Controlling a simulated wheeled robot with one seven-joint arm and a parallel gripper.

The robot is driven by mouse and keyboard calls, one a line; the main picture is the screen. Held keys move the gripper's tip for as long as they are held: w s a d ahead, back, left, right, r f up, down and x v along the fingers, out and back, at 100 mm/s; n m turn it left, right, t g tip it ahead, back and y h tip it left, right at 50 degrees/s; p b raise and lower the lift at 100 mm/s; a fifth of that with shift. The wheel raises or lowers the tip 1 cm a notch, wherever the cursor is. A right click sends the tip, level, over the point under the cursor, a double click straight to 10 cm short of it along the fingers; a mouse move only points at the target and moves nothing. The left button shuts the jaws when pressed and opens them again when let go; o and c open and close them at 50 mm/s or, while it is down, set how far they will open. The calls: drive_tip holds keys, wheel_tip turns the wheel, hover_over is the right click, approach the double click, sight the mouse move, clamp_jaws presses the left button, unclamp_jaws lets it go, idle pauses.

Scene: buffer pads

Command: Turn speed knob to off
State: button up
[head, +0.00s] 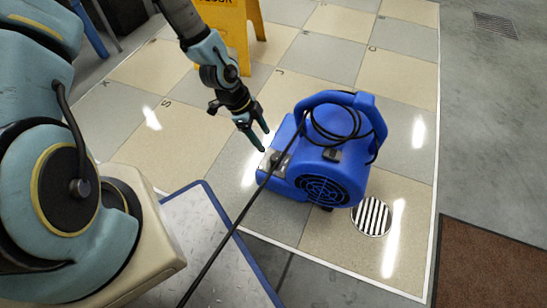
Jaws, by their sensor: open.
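A blue floor blower (346,179) stands on the checkered tile floor right of centre, with a handle on top and a black cord coiled over it. A small dark knob-like part (332,154) sits on the blower's upper body. A grey panel (275,162) shows on its left end; its details are too small to read. My gripper (259,141) is open and empty, fingers pointing down, just left of the blower and near the grey panel. I cannot tell whether a fingertip touches it, nor which way the knob is set.
A black cord (235,222) runs from the blower to the bottom of the view. A yellow floor sign (236,30) stands behind my arm. A round striped drain (371,216) and a brown mat (493,262) lie to the right. Tiles behind the blower are clear.

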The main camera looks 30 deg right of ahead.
sight(275, 157)
drive_tip(key=b+x, duration=0.3)
drive_tip(key=x, duration=0.6)
drive_tip(key=shift+f, duration=0.15)
clamp_jaws()
idle(0.3)
